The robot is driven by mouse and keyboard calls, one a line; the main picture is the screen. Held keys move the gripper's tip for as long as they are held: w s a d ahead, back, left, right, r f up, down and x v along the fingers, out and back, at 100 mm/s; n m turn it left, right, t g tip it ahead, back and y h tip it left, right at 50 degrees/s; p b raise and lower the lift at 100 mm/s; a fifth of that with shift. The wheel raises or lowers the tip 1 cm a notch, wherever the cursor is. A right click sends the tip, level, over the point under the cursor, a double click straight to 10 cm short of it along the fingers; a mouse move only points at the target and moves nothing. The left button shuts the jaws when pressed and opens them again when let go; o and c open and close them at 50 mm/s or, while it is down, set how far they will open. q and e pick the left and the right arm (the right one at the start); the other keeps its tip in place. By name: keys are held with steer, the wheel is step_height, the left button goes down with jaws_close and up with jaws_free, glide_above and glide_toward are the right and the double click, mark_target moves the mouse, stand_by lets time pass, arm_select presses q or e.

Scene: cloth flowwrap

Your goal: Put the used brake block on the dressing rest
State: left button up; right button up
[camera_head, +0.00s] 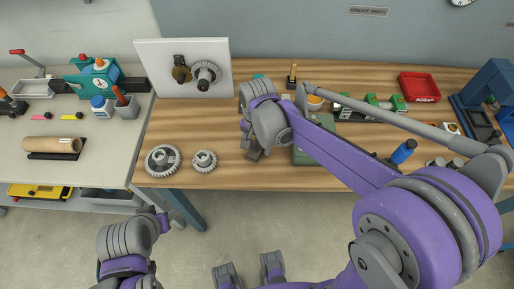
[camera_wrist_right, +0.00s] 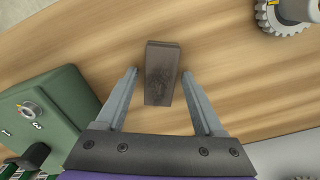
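The used brake block appears to be the dark grey-brown block (camera_wrist_right: 161,72) lying on the wooden bench in the right wrist view. My right gripper (camera_wrist_right: 160,86) is open, with one finger on each side of the block and gaps between. In the head view my right gripper (camera_head: 253,147) is low over the bench, and the block is largely hidden by it. My left gripper (camera_head: 160,221) is off the bench at lower left; its fingers are too unclear to judge. I cannot pick out the dressing rest with certainty.
A green box (camera_wrist_right: 52,112) with a dial stands close left of the gripper in the wrist view. Two gears (camera_head: 163,160) lie at the bench's front left. A white board (camera_head: 155,75) with a mounted gear stands behind. A red scrap tray (camera_head: 420,87) is back right.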

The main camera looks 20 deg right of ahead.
jaws_close()
steer(key=shift+r, duration=0.1)
